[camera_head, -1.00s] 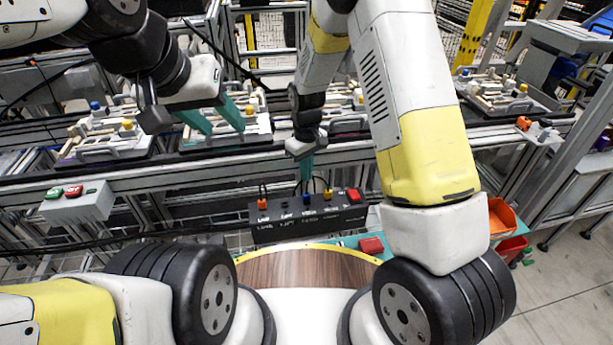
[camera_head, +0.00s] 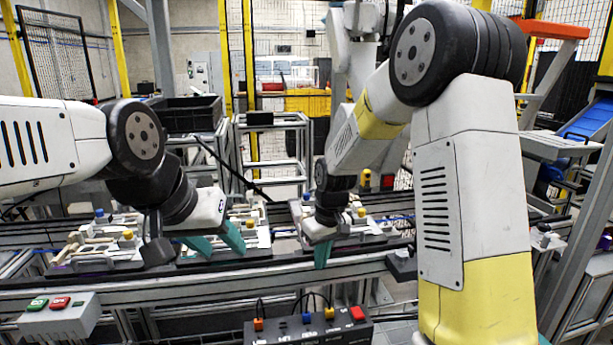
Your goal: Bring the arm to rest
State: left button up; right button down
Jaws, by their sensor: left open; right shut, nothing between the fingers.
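My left gripper (camera_head: 216,243) comes in from the left, its teal fingers apart and empty. It hangs over the front of a pallet fixture (camera_head: 262,243) on the conveyor; I cannot tell whether it touches it. My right gripper (camera_head: 322,254) points down with its teal fingers together and nothing between them. It is in front of another pallet fixture (camera_head: 375,232), near the front conveyor rail. My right arm (camera_head: 440,190) covers much of the right side of the view.
A further pallet fixture (camera_head: 105,250) sits to the left. A button box (camera_head: 60,314) with green and red buttons is at the lower left. A dark connector box (camera_head: 310,328) is at the bottom centre. A black crate (camera_head: 190,114) stands behind the conveyor.

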jog(key=s+d+r+m+t+y, duration=0.1)
jog(key=s+d+r, duration=0.25)
jog(key=r, duration=0.35)
jog(key=s+d+r+m+t, duration=0.1)
jog(key=s+d+r+m, duration=0.15)
jog(key=s+r, duration=0.3)
jog(key=s+d+r+m+t, duration=0.1)
jog(key=s+d+r, duration=0.1)
jog(key=s, duration=0.3)
jog(key=s+d+r+m+t, duration=0.1)
jog(key=s+d+r+t, duration=0.1)
jog(key=s+r, duration=0.2)
jog(key=shift+s+d+r, duration=0.15)
jog(key=shift+s+d, duration=0.1)
jog(key=shift+s, duration=0.9)
